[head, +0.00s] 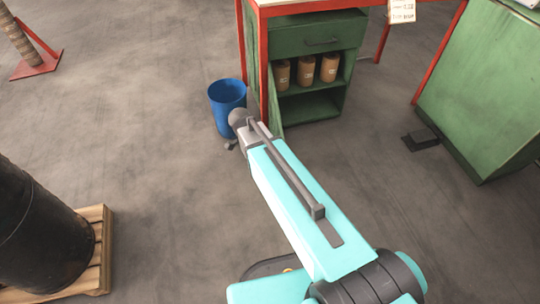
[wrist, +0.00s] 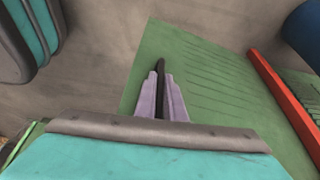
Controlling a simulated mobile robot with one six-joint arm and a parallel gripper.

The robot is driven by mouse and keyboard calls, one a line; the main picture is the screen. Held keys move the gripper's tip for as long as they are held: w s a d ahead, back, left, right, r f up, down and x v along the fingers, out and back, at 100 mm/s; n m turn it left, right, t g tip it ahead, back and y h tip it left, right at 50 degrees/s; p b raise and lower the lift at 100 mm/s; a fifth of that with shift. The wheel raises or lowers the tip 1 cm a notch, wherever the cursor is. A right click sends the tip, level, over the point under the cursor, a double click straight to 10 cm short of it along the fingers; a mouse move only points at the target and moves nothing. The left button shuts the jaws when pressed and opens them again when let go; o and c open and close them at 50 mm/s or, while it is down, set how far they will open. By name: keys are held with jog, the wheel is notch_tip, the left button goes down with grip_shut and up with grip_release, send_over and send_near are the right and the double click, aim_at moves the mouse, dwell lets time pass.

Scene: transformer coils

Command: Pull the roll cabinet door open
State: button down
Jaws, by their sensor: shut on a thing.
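The roll cabinet (head: 318,37) is green and stands under the red-framed bench. Its front is open, showing brown rolls (head: 306,71) on the upper shelf and a bare lower shelf. The door (head: 275,120) stands swung out at the cabinet's left side, seen nearly edge-on. In the wrist view the green door panel (wrist: 195,65) with slots fills the middle. My gripper (wrist: 161,90) is shut on the dark door handle (wrist: 160,68). In the head view my arm hides most of the gripper and the handle.
A blue bin (head: 227,97) stands just left of the door, close to my wrist. A black drum on a pallet (head: 98,250) is at lower left. A green machine (head: 490,100) with a dark pedal (head: 421,138) is at right. The floor between is clear.

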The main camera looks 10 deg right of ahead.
jog(key=shift+w+d+r, duration=0.15)
jog(key=shift+w, duration=0.05)
jog(key=c, duration=1.8)
grip_release()
jog(key=shift+c, duration=0.2)
jog(key=shift+s, duration=0.1)
jog(key=p+v, duration=0.3)
jog(key=v, duration=1)
jog(key=shift+r, duration=0.3)
jog(key=shift+s, duration=0.1)
